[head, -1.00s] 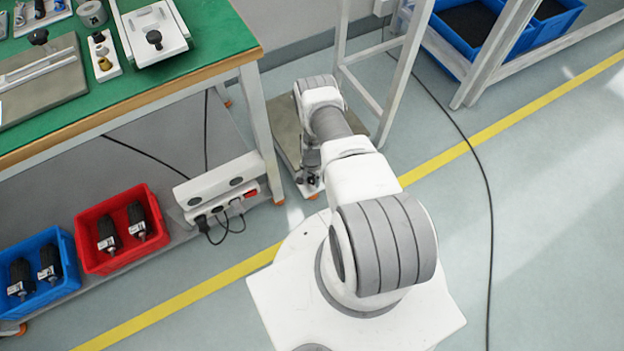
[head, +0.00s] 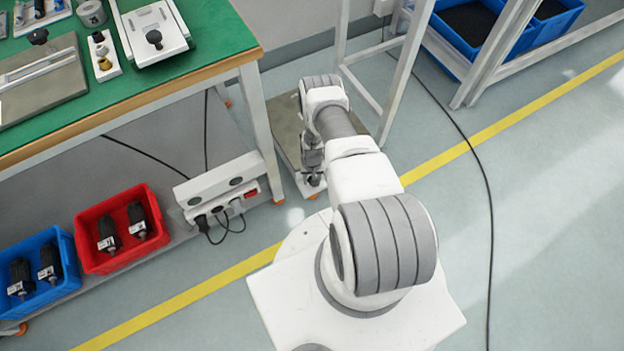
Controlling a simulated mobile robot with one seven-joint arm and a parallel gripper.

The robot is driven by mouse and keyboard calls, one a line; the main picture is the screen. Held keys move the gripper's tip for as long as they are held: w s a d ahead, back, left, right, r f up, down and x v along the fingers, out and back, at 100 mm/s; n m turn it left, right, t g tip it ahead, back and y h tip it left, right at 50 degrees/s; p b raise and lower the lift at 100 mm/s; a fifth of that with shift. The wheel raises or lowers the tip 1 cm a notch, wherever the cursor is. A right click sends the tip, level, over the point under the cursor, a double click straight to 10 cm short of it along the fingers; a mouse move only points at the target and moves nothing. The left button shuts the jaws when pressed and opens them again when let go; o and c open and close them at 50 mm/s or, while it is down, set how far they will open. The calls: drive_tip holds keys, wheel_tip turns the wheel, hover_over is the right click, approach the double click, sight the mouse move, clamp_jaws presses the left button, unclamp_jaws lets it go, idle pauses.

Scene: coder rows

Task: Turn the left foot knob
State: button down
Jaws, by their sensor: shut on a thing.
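The left foot knob (head: 315,182) is a small dark piece at the near corner of the low platform (head: 287,135), just above an orange foot (head: 313,197). My gripper (head: 313,175) points down at this corner, below the end of my arm, and is shut on the knob. The fingers and most of the knob are small and partly hidden by my wrist, so the knob's turn angle cannot be read.
The green-topped workbench (head: 215,30) stands at left, its leg (head: 262,130) close beside my gripper. A white power strip (head: 216,190), a red bin (head: 120,262) and a blue bin (head: 65,250) sit low. A white rack post (head: 400,75) stands right. Floor at right is mostly clear.

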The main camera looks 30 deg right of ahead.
drive_tip(key=shift+r, duration=0.1)
idle(0.3)
drive_tip(key=c, duration=0.7)
unclamp_jaws()
drive_tip(key=shift+r, duration=0.1)
wheel_tip(320, 180, up, 17)
drive_tip(key=p, duration=0.7)
drive_tip(key=shift+r, duration=0.1)
